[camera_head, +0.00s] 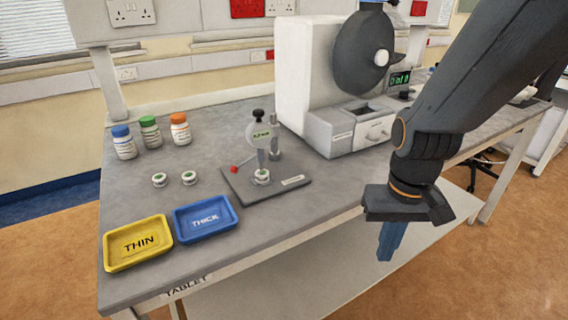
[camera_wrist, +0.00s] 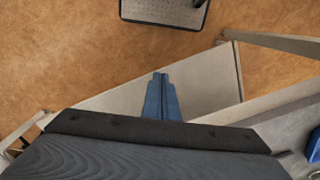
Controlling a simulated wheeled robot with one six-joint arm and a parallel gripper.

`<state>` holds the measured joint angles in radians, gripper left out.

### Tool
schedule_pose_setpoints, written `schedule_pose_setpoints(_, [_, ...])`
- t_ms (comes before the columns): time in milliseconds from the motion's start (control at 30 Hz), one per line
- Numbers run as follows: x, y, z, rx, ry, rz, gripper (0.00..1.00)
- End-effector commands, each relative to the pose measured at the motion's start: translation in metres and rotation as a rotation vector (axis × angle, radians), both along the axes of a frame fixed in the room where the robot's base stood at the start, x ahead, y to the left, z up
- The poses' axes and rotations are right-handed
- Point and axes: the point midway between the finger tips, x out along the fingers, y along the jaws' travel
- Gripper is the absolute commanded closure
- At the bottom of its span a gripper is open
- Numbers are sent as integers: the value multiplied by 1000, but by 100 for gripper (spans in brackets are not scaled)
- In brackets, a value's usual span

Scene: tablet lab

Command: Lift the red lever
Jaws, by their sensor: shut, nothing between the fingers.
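The red lever (camera_head: 235,169) shows as a small red knob on the left side of the thickness gauge (camera_head: 261,137). A small white-rimmed piece (camera_head: 262,177) sits under the gauge's stem. My gripper (camera_head: 386,254) hangs in front of the bench's front edge, to the right of the gauge and well apart from it. Its blue fingers are shut and empty, pointing down. They also show closed together in the wrist view (camera_wrist: 161,78). The lever is not in the wrist view.
A yellow THIN tray (camera_head: 107,266) and a blue THICK tray (camera_head: 235,221) lie at the bench's front left. A large white machine (camera_head: 300,75) stands right of the gauge.

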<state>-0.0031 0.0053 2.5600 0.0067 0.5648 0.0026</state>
Motion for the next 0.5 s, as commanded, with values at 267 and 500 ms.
schedule_pose_setpoints(267, [0, 0, 0, 0, 0, 0, 100])
schedule_pose_setpoints(500, [-5, 10, 2, 54, 73, -156, 100])
